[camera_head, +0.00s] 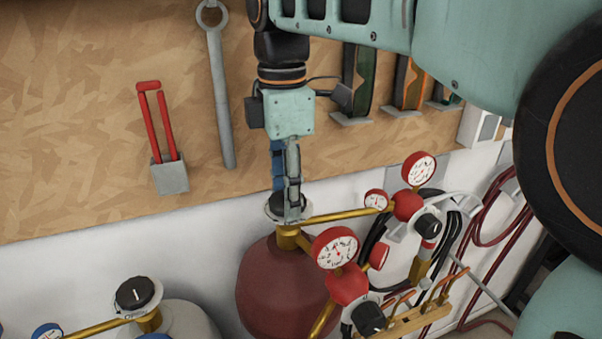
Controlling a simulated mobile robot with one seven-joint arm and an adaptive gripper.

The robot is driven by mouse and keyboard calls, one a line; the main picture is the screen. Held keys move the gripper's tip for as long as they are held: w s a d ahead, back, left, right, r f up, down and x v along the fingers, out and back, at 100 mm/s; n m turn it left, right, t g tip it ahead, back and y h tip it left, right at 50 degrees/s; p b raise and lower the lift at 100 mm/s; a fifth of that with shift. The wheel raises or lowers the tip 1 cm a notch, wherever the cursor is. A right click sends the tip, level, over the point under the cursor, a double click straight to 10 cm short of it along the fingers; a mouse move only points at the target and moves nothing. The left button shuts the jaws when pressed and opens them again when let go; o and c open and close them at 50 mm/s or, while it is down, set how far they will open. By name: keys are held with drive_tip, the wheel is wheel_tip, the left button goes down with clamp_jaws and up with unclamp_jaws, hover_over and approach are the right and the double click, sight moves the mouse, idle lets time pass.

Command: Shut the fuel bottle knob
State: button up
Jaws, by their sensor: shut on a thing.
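The fuel bottle is the dark red rounded bottle (275,292) at the bottom middle of the head view. Its black knob (277,206) sits on top, above a brass valve neck (288,239), with a pale ring around it. My gripper (291,212) points down from above and is shut on the knob. The fingers cover much of the knob, so its turn position cannot be read.
A grey bottle (188,322) with its own black knob (135,293) stands at the lower left. Red regulators with white gauges (335,247) and brass pipes crowd the right side. Behind is a wooden tool board (90,70) with a wrench (219,95) and red-handled tool (164,135).

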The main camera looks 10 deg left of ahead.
drive_tip(key=m+p, duration=0.2)
drive_tip(key=m, duration=0.2)
drive_tip(key=shift+r+m, duration=0.1)
drive_tip(key=shift+m, duration=0.2)
drive_tip(key=m+p, duration=0.1)
drive_tip(key=m, duration=0.4)
drive_tip(key=shift+p, duration=0.3)
drive_tip(key=m, duration=0.5)
drive_tip(key=shift+w, duration=0.1)
drive_tip(key=m, duration=0.4)
drive_tip(key=shift+m, duration=0.3)
drive_tip(key=m, duration=0.4)
drive_tip(key=shift+d, duration=0.1)
drive_tip(key=m, duration=0.9)
drive_tip(key=shift+d+m, duration=0.1)
drive_tip(key=shift+m, duration=2.5)
